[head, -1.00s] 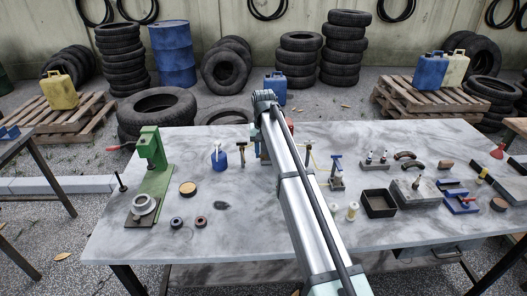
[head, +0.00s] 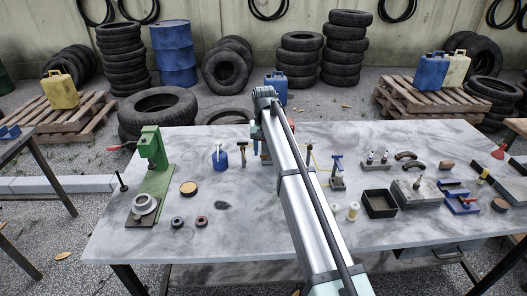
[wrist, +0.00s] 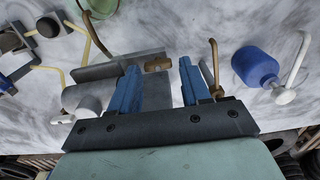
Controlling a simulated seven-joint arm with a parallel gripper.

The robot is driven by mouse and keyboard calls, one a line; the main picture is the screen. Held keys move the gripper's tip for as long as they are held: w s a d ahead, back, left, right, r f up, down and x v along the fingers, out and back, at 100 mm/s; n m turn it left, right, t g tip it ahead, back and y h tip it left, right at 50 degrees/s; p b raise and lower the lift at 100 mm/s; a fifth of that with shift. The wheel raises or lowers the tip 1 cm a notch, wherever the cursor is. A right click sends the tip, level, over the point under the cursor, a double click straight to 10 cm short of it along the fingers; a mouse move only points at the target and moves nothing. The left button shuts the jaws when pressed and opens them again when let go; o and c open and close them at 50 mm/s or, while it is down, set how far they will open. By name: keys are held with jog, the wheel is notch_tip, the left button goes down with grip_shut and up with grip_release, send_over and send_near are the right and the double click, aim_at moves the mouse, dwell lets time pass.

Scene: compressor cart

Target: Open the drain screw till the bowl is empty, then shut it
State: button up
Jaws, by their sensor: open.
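My gripper (wrist: 158,68) shows in the wrist view with its two blue fingers apart. A small brass-coloured piece (wrist: 157,63) shows between the fingertips; it may be the drain screw. I see no finger clearly touching it. A grey fitting with a flat plate (wrist: 118,66) and a pale rounded cylinder (wrist: 88,97) lies beside and behind the left finger. Whether this cylinder is the bowl, and whether it holds liquid, I cannot tell. In the head view my arm hides the gripper and most of this spot.
A blue oil can (wrist: 256,66) with a white spout stands right of the gripper; it also shows in the head view (head: 220,158). A brown hooked rod (wrist: 213,65) rises by the right finger. A green press (head: 152,175) stands on the table's left. The front middle is mostly clear.

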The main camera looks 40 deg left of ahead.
aim_at(264, 155)
notch_tip(264, 155, up, 7)
jog(key=shift+d, duration=0.1)
dwell(0.3)
dwell(0.4)
